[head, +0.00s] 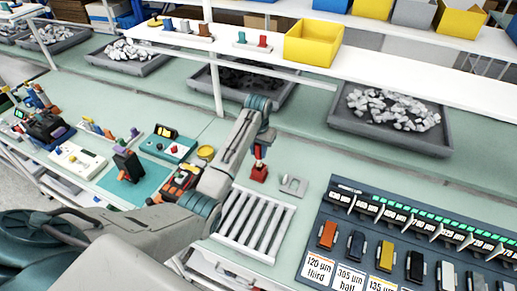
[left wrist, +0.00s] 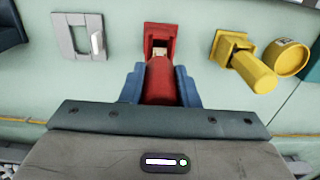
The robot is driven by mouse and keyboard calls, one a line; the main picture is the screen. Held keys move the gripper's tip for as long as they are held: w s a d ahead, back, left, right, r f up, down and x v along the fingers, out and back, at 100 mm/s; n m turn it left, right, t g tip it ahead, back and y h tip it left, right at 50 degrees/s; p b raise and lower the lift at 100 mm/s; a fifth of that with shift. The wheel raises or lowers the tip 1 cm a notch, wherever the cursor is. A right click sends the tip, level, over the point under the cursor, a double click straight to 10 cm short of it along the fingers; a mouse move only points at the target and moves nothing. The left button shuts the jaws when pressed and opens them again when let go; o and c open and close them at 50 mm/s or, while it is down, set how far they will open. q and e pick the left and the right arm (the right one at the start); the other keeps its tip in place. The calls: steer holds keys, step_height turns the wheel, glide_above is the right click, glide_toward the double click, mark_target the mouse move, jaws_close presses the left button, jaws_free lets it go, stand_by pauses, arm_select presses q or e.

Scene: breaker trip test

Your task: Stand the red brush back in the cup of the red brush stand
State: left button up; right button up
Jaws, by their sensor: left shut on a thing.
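My left gripper (head: 261,148) is shut on the red brush (left wrist: 160,82), which shows between its blue fingers in the left wrist view. In the head view the brush (head: 259,153) is held upright, directly above the red brush stand (head: 259,174). The stand (left wrist: 160,33) lies straight ahead of the brush in the left wrist view. The brush's pale tip is at the stand's opening; I cannot tell how far it is inside the cup. My right gripper is in neither view.
A grey plate with a white peg (head: 293,186) stands close beside the red stand. A yellow stand and brush (left wrist: 242,62) and a round yellow tub (left wrist: 291,58) are on its other side. A slatted white rack (head: 252,222) and a breaker panel (head: 337,190) lie nearer.

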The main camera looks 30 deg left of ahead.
mark_target(259, 159)
arm_select(q)
steer(key=shift+f+b, duration=0.3)
steer(key=shift+f, duration=1.2)
steer(key=shift+f, duration=0.95)
steer(key=o, duration=1.1)
steer(key=shift+c, duration=0.2)
steer(key=shift+b, duration=0.3)
step_height(259, 159, up, 7)
steer(key=b, duration=0.2)
steer(key=shift+b, duration=0.4)
step_height(259, 159, up, 3)
steer(key=shift+r+p, duration=0.1)
steer(key=shift+p, duration=0.6)
steer(key=shift+s+r, duration=0.1)
steer(key=shift+r, duration=0.25)
